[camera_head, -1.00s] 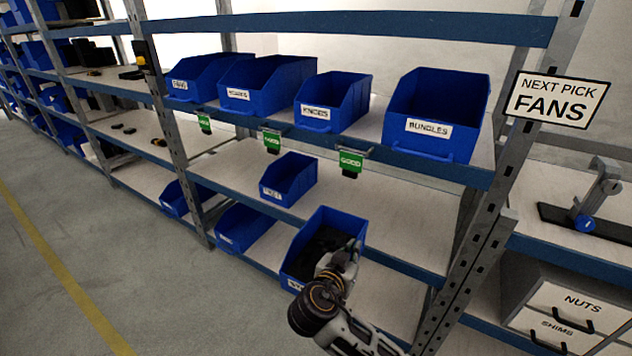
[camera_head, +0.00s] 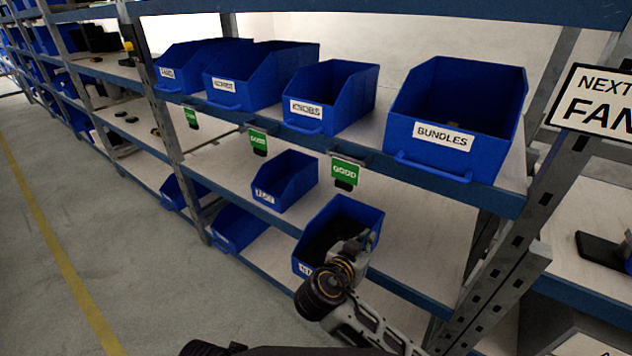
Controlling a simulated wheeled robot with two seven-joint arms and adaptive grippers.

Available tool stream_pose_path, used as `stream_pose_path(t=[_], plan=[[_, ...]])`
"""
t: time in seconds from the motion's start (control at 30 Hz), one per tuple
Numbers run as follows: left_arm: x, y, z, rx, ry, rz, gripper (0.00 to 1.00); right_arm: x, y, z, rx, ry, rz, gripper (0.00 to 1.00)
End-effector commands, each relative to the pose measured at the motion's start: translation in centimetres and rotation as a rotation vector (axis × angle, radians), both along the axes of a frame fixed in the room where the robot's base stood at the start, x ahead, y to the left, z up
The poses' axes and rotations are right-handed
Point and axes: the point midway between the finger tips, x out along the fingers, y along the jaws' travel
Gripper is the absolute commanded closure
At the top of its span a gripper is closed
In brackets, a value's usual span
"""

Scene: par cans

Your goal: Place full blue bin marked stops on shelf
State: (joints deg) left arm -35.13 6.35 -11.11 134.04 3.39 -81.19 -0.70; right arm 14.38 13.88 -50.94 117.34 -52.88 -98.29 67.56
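A blue bin (camera_head: 359,216) with dark contents is in front of the middle shelf's edge and overlaps it in the picture. Its front label is mostly hidden, with only a letter or two showing. My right gripper (camera_head: 353,246) is at the bin's right wall and appears shut on it, though the fingertips are partly hidden. The middle shelf (camera_head: 410,245) holds a small blue bin (camera_head: 285,183) to the left, and its boards to the right of the held bin are bare. My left gripper is not in view.
The upper shelf (camera_head: 372,128) carries several blue bins, including one marked BUNDLES (camera_head: 444,135). Green GOOD tags (camera_head: 345,172) hang below its edge. A metal upright (camera_head: 520,255) stands at the right. Another blue bin (camera_head: 240,229) sits on the lower shelf.

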Motion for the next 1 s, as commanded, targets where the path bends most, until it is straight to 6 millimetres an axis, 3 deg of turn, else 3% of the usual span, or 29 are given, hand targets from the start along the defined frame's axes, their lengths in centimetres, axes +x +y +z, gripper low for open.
stream_pose_path(t=[0.73, 1.0], plan=[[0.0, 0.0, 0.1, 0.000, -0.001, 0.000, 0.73, 0.1, 0.0, 0.2, 0.002, -0.006, -0.002, 1.00], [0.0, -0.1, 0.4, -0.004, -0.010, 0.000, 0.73, 1.8, -1.2, 0.2, 0.000, -0.008, -0.003, 1.00]])
